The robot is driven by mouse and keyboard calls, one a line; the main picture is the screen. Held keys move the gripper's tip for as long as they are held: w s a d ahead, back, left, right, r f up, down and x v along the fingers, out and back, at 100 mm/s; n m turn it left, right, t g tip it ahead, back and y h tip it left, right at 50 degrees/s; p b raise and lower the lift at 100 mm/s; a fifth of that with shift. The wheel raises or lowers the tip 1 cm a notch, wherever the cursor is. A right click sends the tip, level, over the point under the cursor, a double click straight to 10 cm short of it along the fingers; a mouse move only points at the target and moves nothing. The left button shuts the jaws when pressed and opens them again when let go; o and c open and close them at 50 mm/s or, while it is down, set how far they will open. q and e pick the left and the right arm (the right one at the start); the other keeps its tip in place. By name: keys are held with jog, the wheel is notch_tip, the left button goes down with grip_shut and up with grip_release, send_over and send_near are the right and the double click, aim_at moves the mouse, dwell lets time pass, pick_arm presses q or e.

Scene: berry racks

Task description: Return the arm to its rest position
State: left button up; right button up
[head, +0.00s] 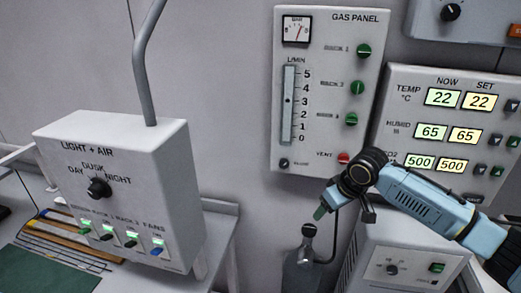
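My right arm (430,208) comes in from the right edge, light blue with dark joints. My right gripper (328,205) is at its end, in front of the lower edge of the gas panel and above a grey bottle. A small green piece shows at its tip; I cannot tell whether it is part of the gripper or something held. The finger gap is too small and dark to read. My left arm and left gripper are not in view.
The gas panel (322,22) and climate panel (400,78) are on the wall behind my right arm. A white box (412,233) and the bottle (301,270) are below it. The light and air box (150,160) stands left, by a bench (218,222). The middle is clear.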

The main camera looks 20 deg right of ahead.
jog(key=s+a+f+n+y, duration=0.1)
jog(key=s+a+f, duration=0.4)
jog(key=s+a, duration=0.25)
jog(key=s+a+f+n, duration=0.1)
jog(key=s+a+f, duration=0.3)
jog(key=s+a, duration=0.35)
jog(key=s+d+m+h, duration=0.1)
jog(key=s+m+h, duration=0.15)
jog(key=s, duration=1.15)
notch_tip(320, 180, down, 28)
jog(key=g+b, duration=0.2)
jog(key=b, duration=0.4)
jog(key=s+d+f+b, duration=0.1)
jog(key=s+f+b, duration=0.1)
jog(key=s+f, duration=0.7)
jog(key=s+d+f+g+b, duration=0.1)
jog(key=s+d+f+b, duration=0.1)
jog(key=s+f, duration=0.7)
notch_tip(320, 180, down, 5)
jog(key=shift+r+b, duration=0.1)
jog(key=shift+b, duration=0.6)
